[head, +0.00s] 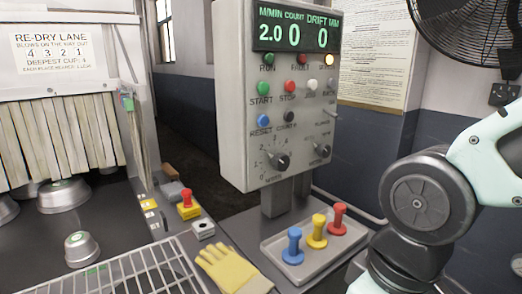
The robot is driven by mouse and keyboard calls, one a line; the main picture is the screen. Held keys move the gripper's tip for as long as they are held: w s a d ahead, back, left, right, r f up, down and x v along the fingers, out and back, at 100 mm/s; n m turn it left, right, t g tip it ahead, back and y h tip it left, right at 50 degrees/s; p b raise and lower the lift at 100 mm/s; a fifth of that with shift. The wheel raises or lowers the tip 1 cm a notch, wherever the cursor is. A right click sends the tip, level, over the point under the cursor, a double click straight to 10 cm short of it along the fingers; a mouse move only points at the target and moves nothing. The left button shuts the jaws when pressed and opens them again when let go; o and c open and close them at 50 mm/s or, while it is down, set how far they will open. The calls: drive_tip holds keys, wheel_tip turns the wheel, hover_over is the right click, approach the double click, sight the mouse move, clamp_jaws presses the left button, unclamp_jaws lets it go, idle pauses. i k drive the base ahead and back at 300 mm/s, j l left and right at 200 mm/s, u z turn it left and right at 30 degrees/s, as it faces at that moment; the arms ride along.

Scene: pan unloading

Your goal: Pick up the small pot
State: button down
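A small metal pot (81,252) with a green mark on top sits at the lower left on the dark conveyor surface, apart from the other pots. It looks upside down. A larger, wider metal pot (63,196) sits behind it, by the hanging strip curtain. Part of another pot (6,209) shows at the left edge. My arm's links fill the right side, but my gripper is out of view.
A wire rack (130,276) lies just in front of the small pot. A yellow glove (226,266) and a tray (270,246) with blue, yellow and red knobbed pieces lie to the right. A grey control panel (250,100) stands upright in the middle.

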sight(82, 250)
drive_tip(key=u, duration=1.5)
drive_tip(key=j+z, duration=0.3)
drive_tip(key=j, duration=0.4)
drive_tip(key=i, duration=0.55)
